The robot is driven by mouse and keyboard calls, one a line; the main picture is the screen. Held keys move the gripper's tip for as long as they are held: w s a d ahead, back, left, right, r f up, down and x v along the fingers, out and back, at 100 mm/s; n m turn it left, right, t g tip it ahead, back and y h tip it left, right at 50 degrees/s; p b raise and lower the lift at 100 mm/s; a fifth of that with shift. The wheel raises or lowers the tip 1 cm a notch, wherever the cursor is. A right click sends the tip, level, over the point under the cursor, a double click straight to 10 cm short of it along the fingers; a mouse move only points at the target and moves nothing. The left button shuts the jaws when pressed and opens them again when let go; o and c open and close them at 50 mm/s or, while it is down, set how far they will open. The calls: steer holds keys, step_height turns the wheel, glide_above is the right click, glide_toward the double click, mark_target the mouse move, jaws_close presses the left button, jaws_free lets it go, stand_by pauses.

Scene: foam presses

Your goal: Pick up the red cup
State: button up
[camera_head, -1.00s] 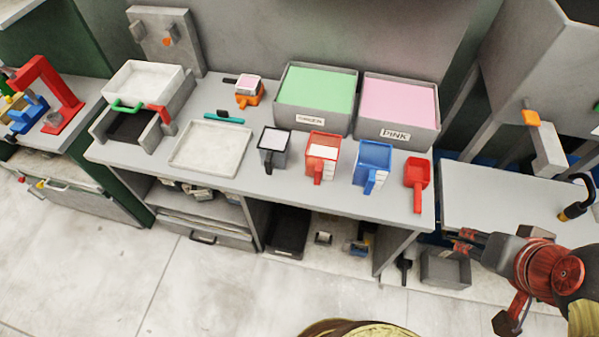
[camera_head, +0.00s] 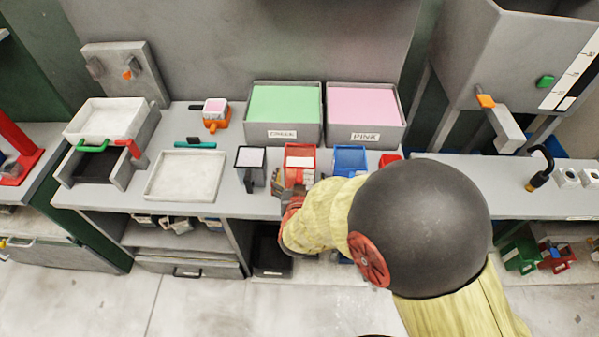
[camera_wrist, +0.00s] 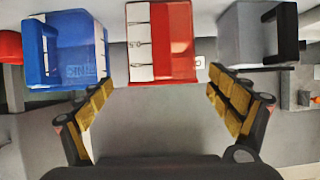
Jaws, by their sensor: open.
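The red cup (camera_head: 299,152), with a white label strip, stands upright on the grey bench among other cups. In the wrist view the red cup (camera_wrist: 172,42) is at the top centre, just beyond and between the fingertips. My gripper (camera_wrist: 160,80) is open, one finger on each side, with nothing between the pads. The cup's handle is not clear.
A blue cup (camera_head: 350,160) and a dark grey cup (camera_head: 250,164) stand close on either side. A small red scoop (camera_head: 389,159) is partly hidden. Green (camera_head: 283,132) and pink (camera_head: 365,136) bins stand behind. A white tray (camera_head: 150,188) lies to the left.

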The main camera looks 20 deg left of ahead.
steer(key=shift+o, duration=0.3)
steer(key=shift+s+a+f, duration=0.1)
steer(key=shift+f, duration=0.3)
steer(key=shift+w+a+f, duration=0.1)
steer(key=shift+w, duration=0.2)
steer(key=x, duration=0.2)
steer(key=b+x, duration=0.1)
steer(key=x, duration=0.1)
steer(key=b+x, duration=0.1)
steer(key=x, duration=0.2)
steer(key=shift+w+r, duration=0.15)
steer(key=shift+r, duration=0.2)
steer(key=shift+c, duration=0.9)
steer(key=c, duration=1.1)
steer(key=shift+r, duration=0.1)
step_height(320, 180, up, 10)
steer(key=p, duration=0.3)
